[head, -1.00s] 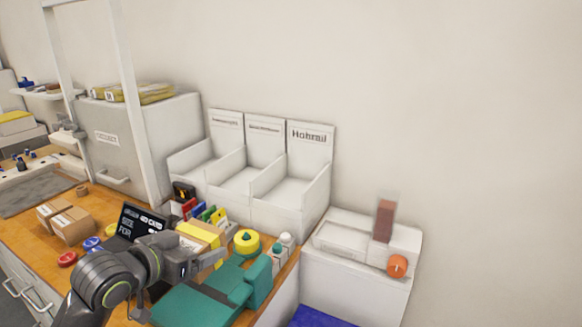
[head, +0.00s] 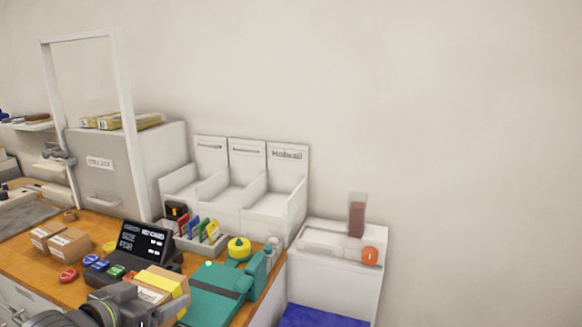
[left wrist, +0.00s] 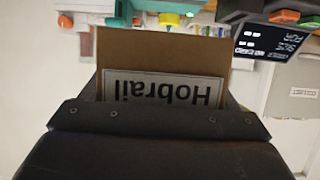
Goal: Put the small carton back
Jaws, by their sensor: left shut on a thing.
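My left gripper (head: 168,308) is shut on a small brown carton (head: 150,293) with a yellow top, low in the head view over the front of the counter. In the left wrist view the carton (left wrist: 215,55) fills the space ahead of the jaws, and its white label reads "Hobrail", upside down. Three white bins stand against the wall. The right bin (head: 290,190) has a back panel reading "Hobrail", and the visible insides look empty. Two other brown cartons (head: 70,243) sit on the counter at the left. My right gripper is not in view.

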